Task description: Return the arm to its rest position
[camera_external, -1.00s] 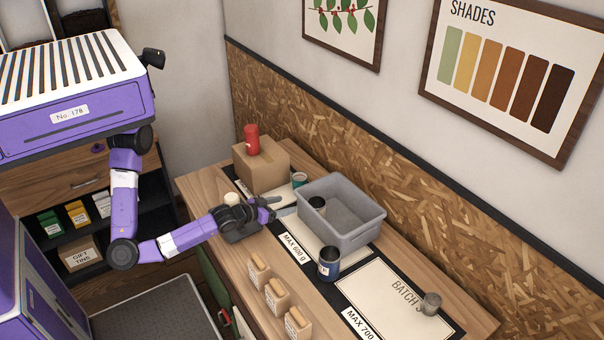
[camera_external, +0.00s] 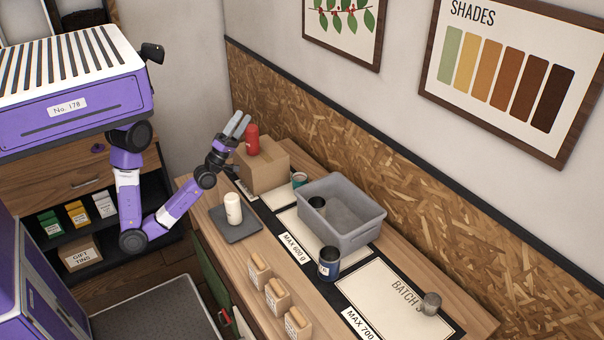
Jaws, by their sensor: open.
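My gripper (camera_external: 237,126) is raised above the table's far left end, with its grey fingers pointing up and to the right. It is empty and stands open, though its fingers look close together from this angle. In the picture it lies just left of a red canister (camera_external: 252,139), which stands on a cardboard box (camera_external: 262,171). My purple and white arm is bent at the elbow, left of the table. I cannot tell how far the fingers are from the canister.
A white cylinder (camera_external: 233,208) stands on a dark square plate (camera_external: 250,235). A grey bin (camera_external: 357,235) holds a dark can. A blue cup (camera_external: 329,264), a small metal tin (camera_external: 431,304) and several kraft bags (camera_external: 277,296) stand on the wooden table (camera_external: 216,262).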

